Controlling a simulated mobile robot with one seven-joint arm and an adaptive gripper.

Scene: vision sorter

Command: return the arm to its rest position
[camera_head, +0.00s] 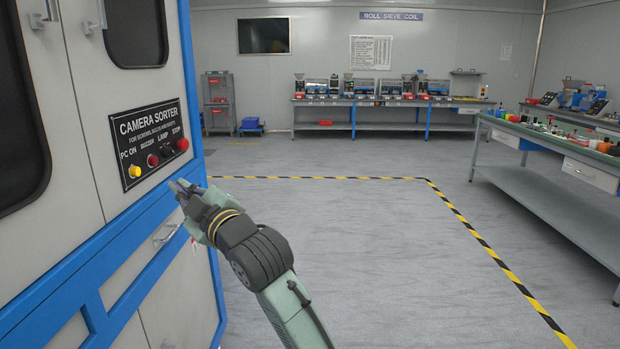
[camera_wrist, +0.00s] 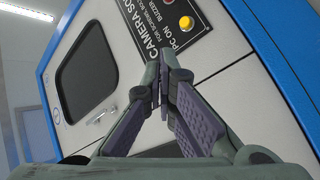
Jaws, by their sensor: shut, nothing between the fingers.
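My gripper (camera_head: 180,187) is raised in front of the white and blue camera sorter cabinet (camera_head: 85,170) at the left of the head view. Its fingers point toward the cabinet, a little below and right of the black button panel (camera_head: 148,146). In the wrist view the two finger pads of my gripper (camera_wrist: 162,92) meet at the tips with nothing between them. The panel also shows beyond the fingers in the wrist view (camera_wrist: 175,30), with a yellow button (camera_wrist: 186,22). In the head view the panel carries a yellow button (camera_head: 134,171) and several red and black knobs.
A long workbench (camera_head: 375,118) with machines stands at the back. Another bench (camera_head: 560,150) stands at the right. The grey floor (camera_head: 370,260) is clear, marked by yellow and black tape (camera_head: 480,242).

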